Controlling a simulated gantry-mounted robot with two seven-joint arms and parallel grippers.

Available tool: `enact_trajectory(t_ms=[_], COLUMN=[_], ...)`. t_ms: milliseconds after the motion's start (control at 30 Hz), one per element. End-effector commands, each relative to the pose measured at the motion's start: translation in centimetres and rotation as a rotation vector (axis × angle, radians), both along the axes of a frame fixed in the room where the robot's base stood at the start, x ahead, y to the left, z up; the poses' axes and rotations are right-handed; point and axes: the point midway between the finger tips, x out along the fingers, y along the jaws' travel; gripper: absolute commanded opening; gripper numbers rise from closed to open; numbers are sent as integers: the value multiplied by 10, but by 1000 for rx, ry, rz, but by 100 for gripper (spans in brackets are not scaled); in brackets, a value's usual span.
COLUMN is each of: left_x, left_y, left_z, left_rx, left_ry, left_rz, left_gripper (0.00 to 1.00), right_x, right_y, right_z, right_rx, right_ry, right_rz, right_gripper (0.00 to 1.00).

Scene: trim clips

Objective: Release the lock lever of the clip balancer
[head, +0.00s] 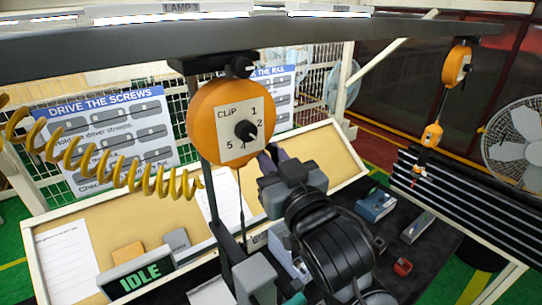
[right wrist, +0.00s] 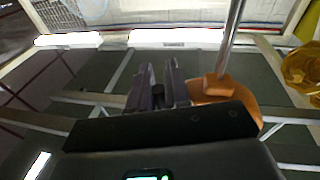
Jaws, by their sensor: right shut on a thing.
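The clip balancer (head: 203,117) is an orange round drum hanging from the overhead beam. Its white face reads CLIP, with numbers around a black knob (head: 246,130). My right gripper (head: 271,158) is at the lower right edge of the drum. In the right wrist view its two dark fingers (right wrist: 158,88) are shut on a small dark piece (right wrist: 158,89), apparently the lock lever, beside the orange drum (right wrist: 222,87). The fingers hide most of this piece, so its position cannot be read. My left gripper is not recognizable in either view.
A yellow coiled hose (head: 130,175) hangs at the left. A second orange balancer (head: 456,66) hangs at the right with a tool (head: 431,134) below it. An IDLE sign (head: 137,276) stands at the front left. Blue and red items (head: 375,205) lie on the dark bench.

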Motion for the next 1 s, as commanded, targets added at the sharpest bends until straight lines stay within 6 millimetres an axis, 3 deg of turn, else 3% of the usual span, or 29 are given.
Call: enact_trajectory(t_ms=[100,133,233,667,1000], left_x=[0,0,0,0,0], left_y=[1,1,2,1,-1], left_z=[0,0,0,-4,-20], left_rx=[5,6,8,4,-5], left_ry=[0,0,0,-1,0], left_rz=[-4,-4,-6,-3,4], left_gripper=[43,43,43,43,43], right_x=[0,0,0,-6,-52], right_y=[0,0,0,-3,-27], right_z=[0,0,0,-2,-10], right_rx=[0,0,0,-1,1], right_ry=[1,1,1,0,-2], right_rz=[0,0,0,1,0], right_gripper=[0,22,37,38,38])
